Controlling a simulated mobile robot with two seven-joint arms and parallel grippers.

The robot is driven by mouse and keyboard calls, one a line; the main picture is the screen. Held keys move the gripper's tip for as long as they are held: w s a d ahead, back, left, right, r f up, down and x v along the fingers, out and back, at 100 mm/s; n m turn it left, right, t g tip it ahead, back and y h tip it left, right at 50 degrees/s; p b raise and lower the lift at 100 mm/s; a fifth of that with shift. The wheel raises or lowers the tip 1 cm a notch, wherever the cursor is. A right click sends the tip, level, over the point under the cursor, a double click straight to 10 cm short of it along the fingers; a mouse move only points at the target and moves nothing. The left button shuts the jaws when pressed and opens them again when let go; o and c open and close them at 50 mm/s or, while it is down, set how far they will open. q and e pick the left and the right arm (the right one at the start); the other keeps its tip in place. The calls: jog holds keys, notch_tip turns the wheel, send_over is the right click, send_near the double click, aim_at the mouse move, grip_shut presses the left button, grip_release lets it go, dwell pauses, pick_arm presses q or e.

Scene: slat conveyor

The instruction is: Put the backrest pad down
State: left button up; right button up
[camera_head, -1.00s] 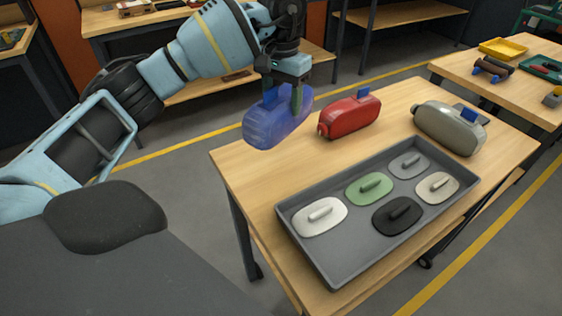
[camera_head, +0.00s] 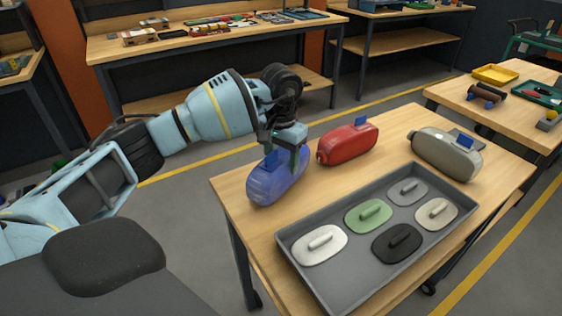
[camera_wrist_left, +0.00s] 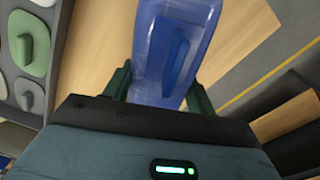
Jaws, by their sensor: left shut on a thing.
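The blue backrest pad (camera_head: 270,184) is a rounded, partly see-through block with a darker blue raised tab. It is at the table's left end, left of the red block. My left gripper (camera_head: 288,152) is shut on it from above. In the left wrist view the pad (camera_wrist_left: 165,25) lies between the two green fingers of the gripper (camera_wrist_left: 160,92). The pad's underside is at or very near the table top (camera_head: 237,190); I cannot tell if it touches. My right gripper is not in view.
A red block (camera_head: 345,144) and a grey block (camera_head: 440,153) stand along the far side of the table. A grey tray (camera_head: 335,274) with several handled pads takes up the near right. A second table (camera_head: 440,96) stands at the back right.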

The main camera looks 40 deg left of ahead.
pick_arm(q)
jog(key=shift+f, duration=0.6)
jog(key=shift+f, duration=0.1)
jog(key=o, duration=1.2)
jog(key=shift+r, duration=0.2)
notch_tip(320, 180, up, 12)
jog(key=shift+f, duration=0.15)
